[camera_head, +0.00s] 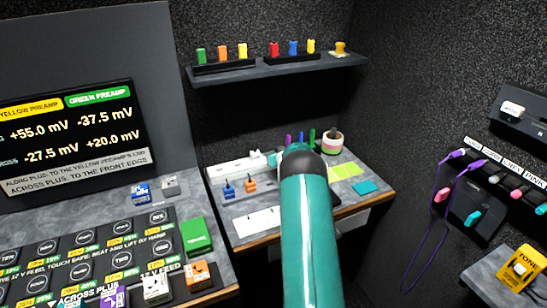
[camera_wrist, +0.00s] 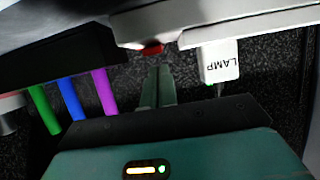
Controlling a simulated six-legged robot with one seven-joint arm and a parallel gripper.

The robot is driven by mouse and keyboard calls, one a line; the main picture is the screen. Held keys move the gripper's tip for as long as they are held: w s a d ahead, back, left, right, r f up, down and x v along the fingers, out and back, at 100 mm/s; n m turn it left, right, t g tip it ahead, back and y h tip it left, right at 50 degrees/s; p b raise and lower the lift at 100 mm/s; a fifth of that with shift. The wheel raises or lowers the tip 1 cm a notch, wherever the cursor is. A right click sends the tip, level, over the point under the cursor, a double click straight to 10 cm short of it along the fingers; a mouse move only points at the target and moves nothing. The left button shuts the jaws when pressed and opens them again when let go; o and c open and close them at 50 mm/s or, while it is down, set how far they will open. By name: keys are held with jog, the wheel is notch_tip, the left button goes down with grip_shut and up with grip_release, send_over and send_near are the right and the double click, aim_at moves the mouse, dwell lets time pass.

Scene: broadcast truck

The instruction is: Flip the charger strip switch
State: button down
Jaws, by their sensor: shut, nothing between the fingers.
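A white strip (camera_head: 238,166) lies at the back of the desk, partly hidden by my teal arm; I take it to be the charger strip. In the wrist view a white strip-like body (camera_wrist: 262,18) crosses the top, with a small red part (camera_wrist: 152,49), apparently the switch, at its edge. A white plug marked LAMP (camera_wrist: 220,64) sits to the right of the red part. My gripper (camera_wrist: 160,70) is shut and empty, its fingertips just below the red part in the picture. I cannot tell whether they touch. In the head view the gripper is hidden behind my arm.
Green, blue and purple sticks (camera_wrist: 70,98) stand left of my fingers, by a dark block (camera_wrist: 55,55). A shelf (camera_head: 280,70) hangs above.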

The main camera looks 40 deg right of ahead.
jog(key=shift+f, duration=0.35)
jog(key=shift+s+a+f, duration=0.1)
jog(key=shift+s+f, duration=0.2)
jog(key=shift+f, duration=0.35)
jog(key=shift+r, duration=0.1)
jog(key=shift+r, duration=0.75)
jog(key=shift+w, duration=0.1)
jog(key=shift+r, duration=0.15)
